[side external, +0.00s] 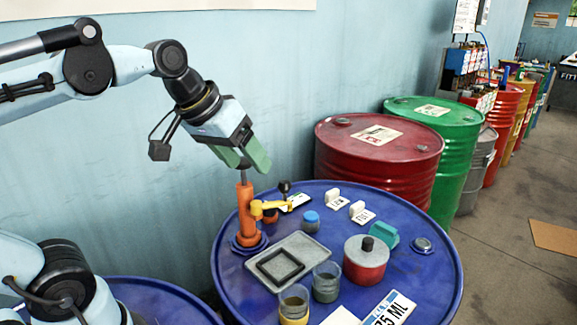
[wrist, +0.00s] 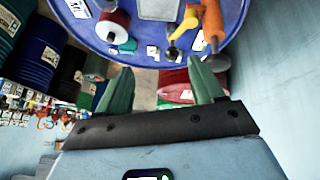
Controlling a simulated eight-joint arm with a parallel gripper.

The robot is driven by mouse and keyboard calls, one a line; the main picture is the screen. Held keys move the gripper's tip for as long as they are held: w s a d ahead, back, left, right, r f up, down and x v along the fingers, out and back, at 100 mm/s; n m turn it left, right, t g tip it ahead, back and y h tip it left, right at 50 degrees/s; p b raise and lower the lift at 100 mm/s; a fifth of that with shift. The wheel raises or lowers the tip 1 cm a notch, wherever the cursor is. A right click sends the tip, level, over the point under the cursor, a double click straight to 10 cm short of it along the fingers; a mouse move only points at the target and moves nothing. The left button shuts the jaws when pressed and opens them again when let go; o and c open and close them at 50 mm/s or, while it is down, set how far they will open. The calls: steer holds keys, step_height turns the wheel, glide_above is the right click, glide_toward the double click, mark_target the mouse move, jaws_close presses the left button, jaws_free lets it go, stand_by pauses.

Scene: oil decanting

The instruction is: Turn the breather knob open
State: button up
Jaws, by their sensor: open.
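An orange post (side external: 246,213) stands at the left side of the blue drum top (side external: 330,190), with a yellow arm (side external: 270,207) reaching right from it. A small black knob (side external: 285,187) on a short stem rises beside the yellow arm. It also shows in the wrist view (wrist: 172,52). No label marks it as the breather knob, and I cannot tell its setting. My gripper (side external: 250,163) has green fingers and hangs just above the orange post, apart from the knob. In the wrist view its fingers (wrist: 160,80) are spread with nothing between them.
A grey tray (side external: 286,261), cups (side external: 327,281), a red pot (side external: 366,259) with a black lid knob, a blue-capped jar (side external: 310,222) and a teal object (side external: 384,232) crowd the drum top. Red (side external: 380,150) and green (side external: 440,130) drums stand behind. The wall is close at left.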

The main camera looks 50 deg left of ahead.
steer(key=w+a+n+g+h, duration=0.1)
steer(key=w+a+n+h, duration=0.65)
steer(key=n, duration=0.65)
steer(key=w+a+n+t+h, duration=0.1)
steer(key=a+n+t+h, duration=0.15)
steer(key=a+n, duration=0.9)
step_height(320, 180, down, 19)
steer(key=a+m, duration=0.2)
steer(key=m, duration=0.2)
steer(key=shift+n+h, duration=0.25)
steer(key=shift+h, duration=0.05)
steer(key=x, duration=1.1)
steer(key=shift+w+f, duration=0.2)
steer(key=shift+w, duration=0.15)
